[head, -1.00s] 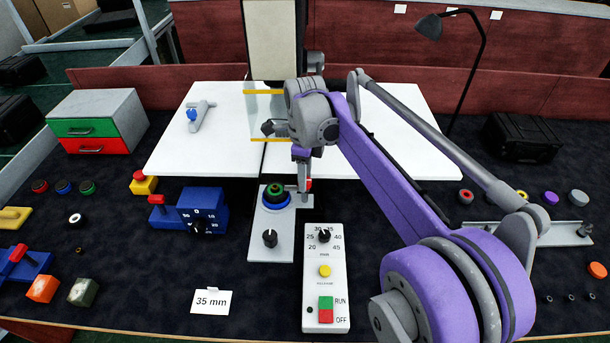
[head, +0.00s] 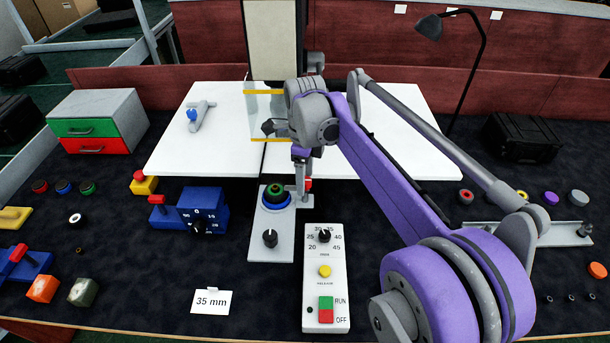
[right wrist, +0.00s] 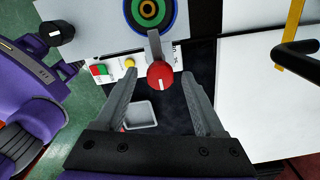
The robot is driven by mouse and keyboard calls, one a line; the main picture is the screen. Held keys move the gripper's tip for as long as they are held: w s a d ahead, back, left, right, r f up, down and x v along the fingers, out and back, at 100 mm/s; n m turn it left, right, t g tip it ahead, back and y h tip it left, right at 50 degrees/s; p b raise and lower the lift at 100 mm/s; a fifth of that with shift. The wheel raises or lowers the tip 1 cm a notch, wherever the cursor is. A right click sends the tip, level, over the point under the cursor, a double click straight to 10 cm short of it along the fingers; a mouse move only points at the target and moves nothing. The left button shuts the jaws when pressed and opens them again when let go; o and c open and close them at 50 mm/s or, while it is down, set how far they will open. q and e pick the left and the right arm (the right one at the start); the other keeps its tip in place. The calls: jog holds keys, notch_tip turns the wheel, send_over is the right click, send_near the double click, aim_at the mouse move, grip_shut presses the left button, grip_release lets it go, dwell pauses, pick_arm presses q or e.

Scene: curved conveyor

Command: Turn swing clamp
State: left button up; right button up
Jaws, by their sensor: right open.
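The swing clamp shows in the right wrist view as a grey bar (right wrist: 154,45) ending in a red knob (right wrist: 160,75) with a white mark. The bar reaches from the edge of a stack of blue, green and orange-centred rings (right wrist: 152,12). In the head view the red knob (head: 309,184) is partly hidden behind my right gripper (head: 301,190), beside the ring stack (head: 277,193). My right gripper (right wrist: 158,77) is open, with the knob between its fingertips and a visible gap on both sides. My left gripper is not in view.
The ring stack sits on a grey plate with a black knob (head: 270,238). A white control panel (head: 311,270) with a dial and buttons stands to its right. A blue dial box (head: 203,208) is to the left. A white board (head: 400,150) lies behind.

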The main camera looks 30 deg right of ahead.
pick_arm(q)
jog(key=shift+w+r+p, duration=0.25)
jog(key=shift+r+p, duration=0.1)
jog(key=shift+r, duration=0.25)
pick_arm(e)
notch_tip(320, 180, up, 11)
jog(key=shift+f, duration=0.15)
